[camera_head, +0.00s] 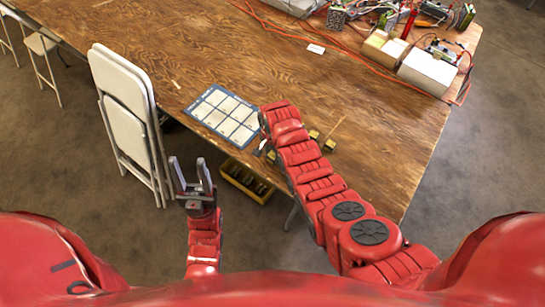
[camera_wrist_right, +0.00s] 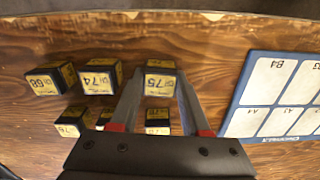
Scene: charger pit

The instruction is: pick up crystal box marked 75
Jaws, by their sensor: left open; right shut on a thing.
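The crystal box marked 75 (camera_wrist_right: 160,82) is a small black box with a yellow label, in the middle of the right wrist view. My right gripper (camera_wrist_right: 159,75) is shut on it, with one finger along each side. The box is over the wooden table; I cannot tell whether it touches the wood. In the head view my right arm hides most of this gripper and the box. My left gripper (camera_head: 190,168) is open and empty, beside the table's front edge near the folded chairs.
Boxes 68 (camera_wrist_right: 50,78) and 74 (camera_wrist_right: 100,79) stand left of it, with several more nearer the wrist. A blue-framed grid mat (camera_head: 223,113) lies on the table (camera_head: 200,45). A yellow crate (camera_head: 247,180) sits below the front edge. Folded chairs (camera_head: 125,110) lean at left.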

